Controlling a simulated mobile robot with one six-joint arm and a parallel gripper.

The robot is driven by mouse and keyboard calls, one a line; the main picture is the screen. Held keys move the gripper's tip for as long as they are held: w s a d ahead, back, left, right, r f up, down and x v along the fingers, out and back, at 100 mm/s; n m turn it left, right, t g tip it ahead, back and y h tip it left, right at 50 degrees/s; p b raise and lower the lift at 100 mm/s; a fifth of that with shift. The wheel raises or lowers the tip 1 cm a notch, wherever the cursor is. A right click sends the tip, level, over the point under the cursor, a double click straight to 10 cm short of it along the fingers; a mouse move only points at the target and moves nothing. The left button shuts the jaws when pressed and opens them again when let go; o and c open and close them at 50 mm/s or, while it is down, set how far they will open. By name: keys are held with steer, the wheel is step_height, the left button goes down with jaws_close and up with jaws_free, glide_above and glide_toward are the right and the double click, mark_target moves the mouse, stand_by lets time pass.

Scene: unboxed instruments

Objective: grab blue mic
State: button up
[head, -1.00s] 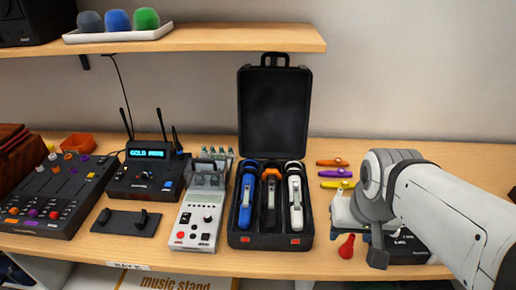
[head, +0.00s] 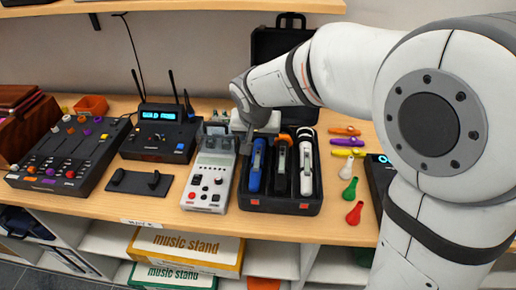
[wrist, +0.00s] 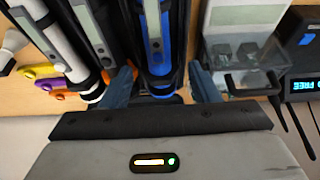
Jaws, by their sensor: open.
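The blue mic (head: 255,172) lies in the left slot of an open black case (head: 278,206), beside a black mic with an orange ring (head: 281,170) and a white mic (head: 306,168). My gripper (head: 245,133) is over the far end of the blue mic. In the wrist view my gripper (wrist: 164,86) is open, with one finger on either side of the blue mic (wrist: 166,45). Whether the fingers touch it or how deep they reach, I cannot tell. My arm hides part of the case lid in the head view.
A grey recorder (head: 209,185) stands close to the left of the case. A black receiver with antennas (head: 160,138) and a mixer (head: 70,155) are farther left. Kazoos (head: 346,141) and red and green shakers (head: 354,212) lie right of the case. A shelf (head: 220,5) hangs above.

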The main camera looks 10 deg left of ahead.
mark_target(259, 145)
steer(key=x, duration=0.4)
steer(key=shift+d+f+p, duration=0.15)
steer(key=shift+p, duration=0.15)
steer(key=shift+c, duration=0.2)
steer(key=shift+w, duration=0.1)
jaws_close()
